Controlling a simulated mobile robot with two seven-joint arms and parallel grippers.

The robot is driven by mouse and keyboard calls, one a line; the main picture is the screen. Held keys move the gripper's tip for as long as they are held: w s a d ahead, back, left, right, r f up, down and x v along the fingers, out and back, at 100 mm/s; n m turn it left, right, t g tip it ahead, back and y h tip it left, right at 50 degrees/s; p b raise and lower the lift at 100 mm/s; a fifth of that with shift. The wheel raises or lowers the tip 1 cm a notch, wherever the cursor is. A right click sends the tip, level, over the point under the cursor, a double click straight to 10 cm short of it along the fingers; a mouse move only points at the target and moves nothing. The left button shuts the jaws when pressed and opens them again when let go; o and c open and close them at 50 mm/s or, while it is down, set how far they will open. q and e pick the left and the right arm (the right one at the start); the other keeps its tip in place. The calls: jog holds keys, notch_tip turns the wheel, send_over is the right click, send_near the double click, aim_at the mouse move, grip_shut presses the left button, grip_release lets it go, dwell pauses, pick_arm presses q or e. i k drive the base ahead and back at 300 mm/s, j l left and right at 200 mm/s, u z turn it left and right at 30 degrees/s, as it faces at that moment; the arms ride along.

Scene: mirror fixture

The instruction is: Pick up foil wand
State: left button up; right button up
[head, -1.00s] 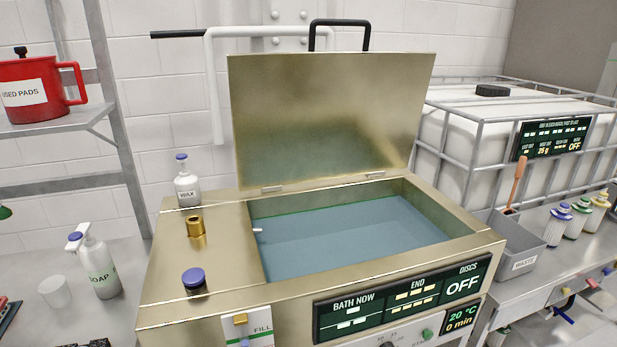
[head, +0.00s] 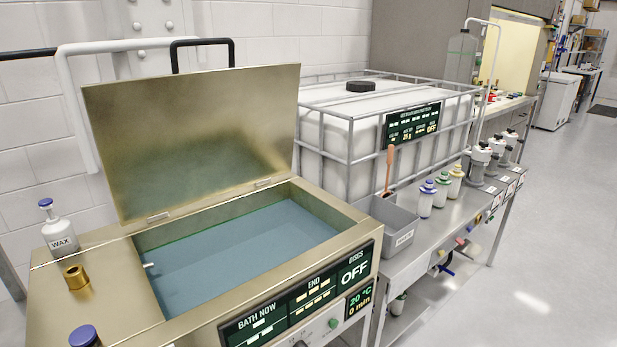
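I cannot make out a thing that is surely the foil wand. A stick with an orange-pink handle (head: 390,162) stands upright in the grey bin (head: 408,213) at the right of the bath; its lower end is hidden in the bin, and I cannot tell whether it is the wand. Neither of my grippers shows in the head view.
The brass-coloured bath (head: 240,248) stands open with its lid (head: 195,135) raised. A white caged tank (head: 330,140) stands behind the steel bench (head: 420,255), which bears several capped bottles (head: 441,188). A wax bottle (head: 60,228) stands at left. Open floor (head: 520,250) lies at right.

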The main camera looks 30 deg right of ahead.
aim_at(391, 148)
jog(key=z, duration=1.6)
jog(key=u, duration=0.65)
jog(key=i+l+u, duration=0.15)
jog(key=l+u, duration=0.15)
jog(key=u, duration=0.2)
jog(key=l+u, duration=0.35)
jog(key=u, duration=0.15)
jog(key=l+u, duration=0.45)
jog(key=l, duration=0.5)
jog(key=k+l+u, duration=0.2)
jog(key=l, duration=1.5)
jog(key=k+l, duration=0.1)
jog(key=l, duration=0.65)
